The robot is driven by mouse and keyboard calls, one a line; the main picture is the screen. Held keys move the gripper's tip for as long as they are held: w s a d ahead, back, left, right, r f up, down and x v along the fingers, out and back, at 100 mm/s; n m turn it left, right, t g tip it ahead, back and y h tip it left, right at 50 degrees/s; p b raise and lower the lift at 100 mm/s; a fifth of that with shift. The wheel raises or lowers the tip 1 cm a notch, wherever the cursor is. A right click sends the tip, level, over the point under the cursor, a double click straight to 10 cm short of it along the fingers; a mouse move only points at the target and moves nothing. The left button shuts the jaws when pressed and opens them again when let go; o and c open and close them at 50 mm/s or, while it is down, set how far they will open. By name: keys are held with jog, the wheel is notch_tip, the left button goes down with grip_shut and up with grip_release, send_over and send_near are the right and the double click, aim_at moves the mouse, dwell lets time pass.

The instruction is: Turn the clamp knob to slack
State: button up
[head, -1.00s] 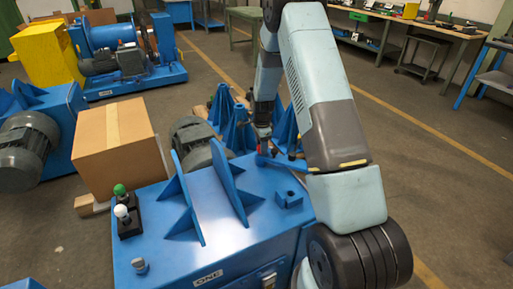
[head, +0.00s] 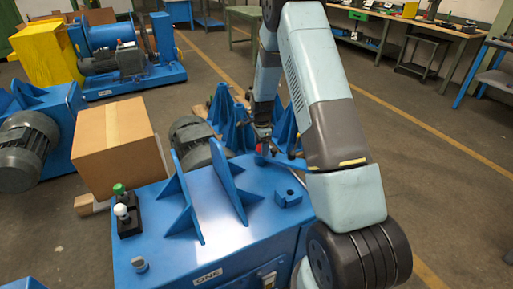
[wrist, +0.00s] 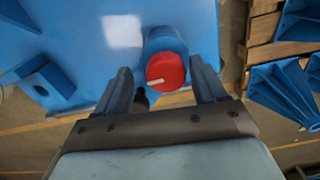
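The clamp knob (wrist: 166,70) is a red disc on a round blue post in the wrist view. A short white mark on it points left and slightly down. My gripper (wrist: 161,64) is open, with one dark finger on each side of the knob. There appear to be gaps between the fingers and the knob; I cannot tell whether the fingertips reach down to its level. In the head view my gripper (head: 262,143) is small and dark at the far edge of the blue machine, with only a speck of red showing there.
The blue machine bench (head: 240,235) carries upright blue plates (head: 233,190), a small blue block (head: 289,196) and a switch box with green and white knobs (head: 122,214). A cardboard box (head: 115,145) stands to the left. Blue brackets (wrist: 283,92) lie on a wooden pallet beside the bench.

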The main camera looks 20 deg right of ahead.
jog(key=shift+w+r, duration=0.1)
jog(key=shift+r, duration=0.05)
jog(key=shift+r, duration=0.25)
notch_tip(320, 180, up, 13)
dwell(0.5)
